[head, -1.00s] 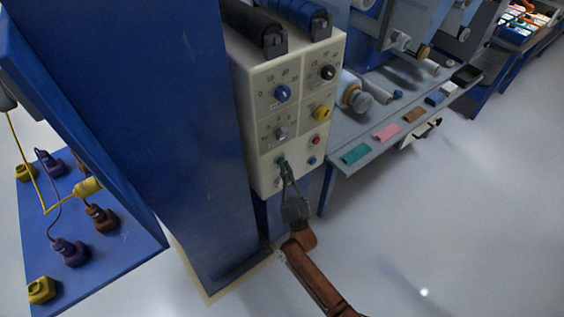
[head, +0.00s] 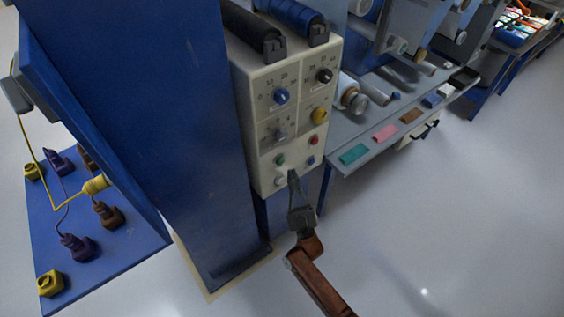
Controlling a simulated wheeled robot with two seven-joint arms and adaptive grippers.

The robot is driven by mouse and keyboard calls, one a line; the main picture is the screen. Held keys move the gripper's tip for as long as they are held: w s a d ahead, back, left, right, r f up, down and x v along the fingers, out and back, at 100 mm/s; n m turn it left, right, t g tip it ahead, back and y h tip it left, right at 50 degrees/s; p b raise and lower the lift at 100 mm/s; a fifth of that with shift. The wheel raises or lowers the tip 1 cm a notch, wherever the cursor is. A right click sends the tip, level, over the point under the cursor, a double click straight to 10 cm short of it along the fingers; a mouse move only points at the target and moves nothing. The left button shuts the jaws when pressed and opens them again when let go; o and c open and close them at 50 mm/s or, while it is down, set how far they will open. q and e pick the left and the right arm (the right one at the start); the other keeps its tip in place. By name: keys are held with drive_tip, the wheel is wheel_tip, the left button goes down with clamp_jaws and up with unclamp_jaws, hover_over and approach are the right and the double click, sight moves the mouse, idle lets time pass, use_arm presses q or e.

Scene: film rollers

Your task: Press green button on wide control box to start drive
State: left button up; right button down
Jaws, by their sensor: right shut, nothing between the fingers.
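The wide control box (head: 246,150) is a cream panel with blue, black, grey and yellow knobs above several small buttons. The green button (head: 280,160) shows uncovered at the lower left of the panel. The red button (head: 313,140) is to its right and a little higher, with a blue button (head: 311,161) below the red one. A pale button (head: 280,181) sits under the green one. My right gripper (head: 292,174) is shut and empty, its tips just below and right of the green button, seemingly apart from it. My left gripper is not in view.
A blue upright panel (head: 185,130) stands left of the box. Further left, a blue board (head: 125,250) carries yellow, purple and brown plugs. A grey shelf (head: 352,140) with coloured swatches runs right of the box. The floor at right is clear.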

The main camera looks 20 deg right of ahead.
drive_tip(key=shift+s+d+p, duration=0.2)
drive_tip(key=shift+s, duration=0.35)
drive_tip(key=shift+s+d+p, duration=0.2)
drive_tip(key=shift+s, duration=0.3)
